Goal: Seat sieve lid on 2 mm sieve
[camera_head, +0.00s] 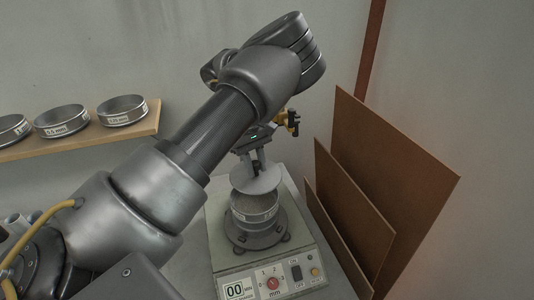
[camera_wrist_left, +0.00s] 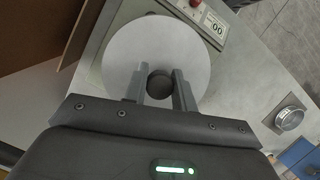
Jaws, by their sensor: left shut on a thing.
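My left gripper (camera_head: 257,165) is shut on the dark knob of the sieve lid (camera_head: 265,182), a pale grey disc. In the left wrist view the gripper (camera_wrist_left: 159,88) has one finger on each side of the knob, and the lid (camera_wrist_left: 135,48) spreads out beyond them. The lid is above the 2 mm sieve (camera_head: 254,208), a round metal sieve on the shaker, and appears tilted. The sieve's rim is partly covered by the lid, and its label is too small to read. In the wrist view the lid hides the sieve. My right gripper is not in view.
The shaker (camera_head: 232,262) has a display, a red knob and switches at its front. Brown boards (camera_head: 385,170) lean close on its right. Several labelled sieves stand on a wooden shelf (camera_head: 85,140) at the left. In the wrist view another metal container (camera_wrist_left: 289,118) stands to the right.

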